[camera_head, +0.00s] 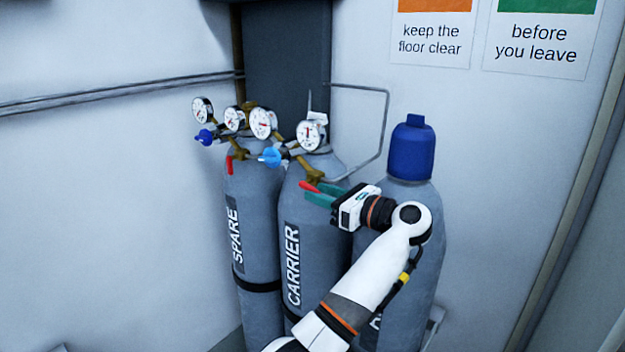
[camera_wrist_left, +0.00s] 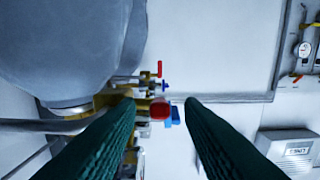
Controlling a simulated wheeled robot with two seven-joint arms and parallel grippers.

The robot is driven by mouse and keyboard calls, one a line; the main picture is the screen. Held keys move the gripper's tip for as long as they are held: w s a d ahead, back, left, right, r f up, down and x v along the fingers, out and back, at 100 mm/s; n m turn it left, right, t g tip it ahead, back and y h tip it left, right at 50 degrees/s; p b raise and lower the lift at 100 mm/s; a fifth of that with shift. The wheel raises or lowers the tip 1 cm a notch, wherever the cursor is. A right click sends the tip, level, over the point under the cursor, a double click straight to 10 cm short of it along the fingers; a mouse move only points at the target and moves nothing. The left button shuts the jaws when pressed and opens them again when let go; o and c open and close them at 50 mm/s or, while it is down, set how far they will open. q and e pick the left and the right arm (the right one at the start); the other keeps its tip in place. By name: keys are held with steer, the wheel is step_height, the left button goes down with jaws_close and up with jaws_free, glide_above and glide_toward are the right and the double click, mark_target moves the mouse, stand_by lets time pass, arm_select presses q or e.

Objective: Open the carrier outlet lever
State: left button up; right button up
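The carrier cylinder (camera_head: 315,240) is the grey middle one, labelled CARRIER, with a brass regulator on top. Its red outlet lever (camera_head: 307,187) sticks out beside the green fingertips of my left gripper (camera_head: 314,192). In the left wrist view the red lever (camera_wrist_left: 160,111) shows end-on between the two fingers, closer to the left fingertip. The fingers are spread wide; I cannot tell whether either touches the lever. A blue knob (camera_head: 271,157) sits on the carrier regulator, left of the lever. My right gripper is not in view.
The spare cylinder (camera_head: 252,210) stands to the left, with its red lever (camera_head: 229,165) hanging down. A blue-capped cylinder (camera_head: 412,150) stands to the right, partly behind my arm. Gauges (camera_head: 263,123) and a thin pipe (camera_head: 386,120) crowd the regulators. The wall is behind.

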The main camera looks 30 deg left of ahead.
mark_target(309, 188)
arm_select(q)
steer(key=shift+w+a+p, duration=0.15)
steer(key=shift+a+p, duration=0.3)
steer(key=shift+a, duration=0.95)
steer(key=shift+c, duration=0.4)
jaws_close()
steer(key=h+b, duration=0.1)
steer(key=b, duration=0.2)
steer(key=shift+d, duration=0.1)
steer(key=shift+r+h, duration=0.15)
steer(key=shift+h, duration=0.35)
steer(key=shift+r+h, duration=0.25)
steer(key=shift+h, duration=0.25)
steer(key=shift+o, duration=0.4)
jaws_free()
